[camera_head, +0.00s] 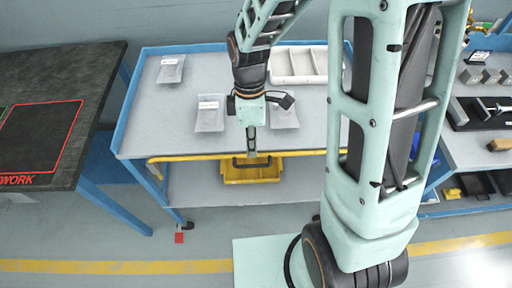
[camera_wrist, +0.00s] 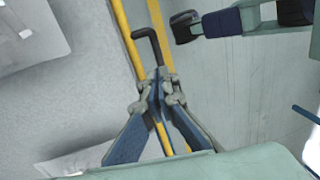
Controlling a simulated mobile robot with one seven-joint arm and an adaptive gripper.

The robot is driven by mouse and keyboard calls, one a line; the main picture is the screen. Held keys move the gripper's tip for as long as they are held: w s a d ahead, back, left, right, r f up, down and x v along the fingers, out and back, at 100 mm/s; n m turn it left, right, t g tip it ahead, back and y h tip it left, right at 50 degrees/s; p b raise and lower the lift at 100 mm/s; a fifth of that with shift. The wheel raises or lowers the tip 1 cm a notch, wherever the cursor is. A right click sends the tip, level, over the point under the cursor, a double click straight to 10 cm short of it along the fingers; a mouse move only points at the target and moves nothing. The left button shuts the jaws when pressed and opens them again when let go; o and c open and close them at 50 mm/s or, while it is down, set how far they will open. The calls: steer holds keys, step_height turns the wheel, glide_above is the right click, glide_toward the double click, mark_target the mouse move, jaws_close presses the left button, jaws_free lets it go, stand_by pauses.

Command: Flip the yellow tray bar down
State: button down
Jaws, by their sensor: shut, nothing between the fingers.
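The yellow tray bar (camera_head: 190,157) runs along the front edge of the blue-framed bench. In the wrist view, yellow strips (camera_wrist: 123,25) run from the top edge down behind my fingers. A dark bent handle (camera_wrist: 150,42) shows at the bar, just beyond my fingertips; it also shows in the head view (camera_head: 238,163). My gripper (camera_head: 251,152) points down at the bench's front edge, over the bar. In the wrist view my gripper (camera_wrist: 160,80) is shut and empty, with its tips beside the handle. I cannot tell whether they touch it.
A yellow bin (camera_head: 240,178) sits below the bar. Clear packets (camera_head: 210,122) and a white divided tray (camera_head: 292,66) lie on the grey bench top (camera_head: 150,133). A dark work table (camera_head: 80,75) stands left. A tool bench (camera_head: 460,145) stands right. Floor is open in front.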

step_height(320, 180, up, 10)
steer(key=w, duration=0.2)
steer(key=shift+f, duration=0.15)
stand_by(0.4)
